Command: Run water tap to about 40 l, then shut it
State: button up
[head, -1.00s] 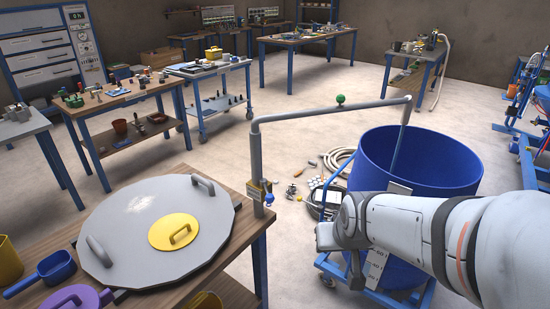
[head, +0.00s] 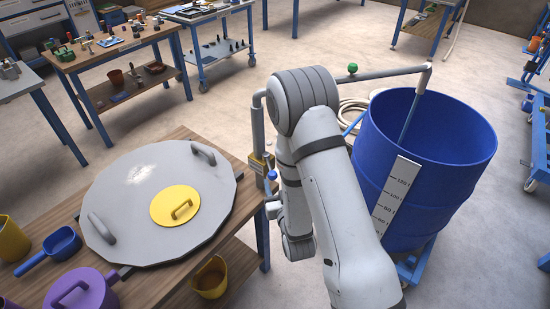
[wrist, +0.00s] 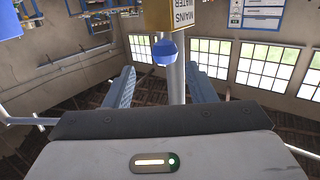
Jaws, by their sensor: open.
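The water tap is a grey post with a blue knob (head: 272,176) below a small yellow box. In the wrist view the knob (wrist: 166,52) hangs under the yellow "MAINS WATER" box (wrist: 172,14). My gripper (wrist: 160,70) is open and empty, its fingers on either side of the post, the knob just beyond the tips. The spout (head: 425,73) ends over a blue drum (head: 452,135). A thin blue streak, seemingly running water (head: 408,118), drops from it into the drum. The litre scale (head: 398,190) shows 120 down to 60; lower marks and the water level are hidden.
A wooden bench (head: 180,143) stands left of the tap, with a large grey lid (head: 120,230), a yellow lid (head: 175,206), a blue scoop (head: 60,243) and a purple lidded pot (head: 85,290). Hoses lie behind.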

aim_at(271, 169)
jog(key=shift+s+a+f+t+y, duration=0.1)
jog(key=shift+s+a+t+y, duration=0.2)
jog(key=shift+t, duration=0.2)
jog(key=b, duration=0.2)
jog(key=w+b, duration=0.1)
jog(key=shift+w+a+f+b, duration=0.1)
jog(key=shift+w+f+b, duration=0.05)
jog(key=shift+f+b, duration=0.15)
jog(key=w+b, duration=0.1)
jog(key=b, duration=0.3)
jog(key=shift+a+r+b, duration=0.1)
jog(key=shift+a+b, duration=0.05)
jog(key=shift+b, duration=0.15)
jog(key=shift+w+a+b, duration=0.1)
jog(key=shift+w+b, duration=0.3)
jog(key=shift+b, duration=0.2)
jog(key=b+x, duration=0.2)
jog(key=shift+r+b, duration=0.1)
jog(key=shift+b, duration=0.25)
jog(key=shift+p+x, duration=0.75)
jog(key=shift+x, duration=0.5)
jog(key=shift+r, duration=0.2)
jog(key=shift+c, duration=0.2)
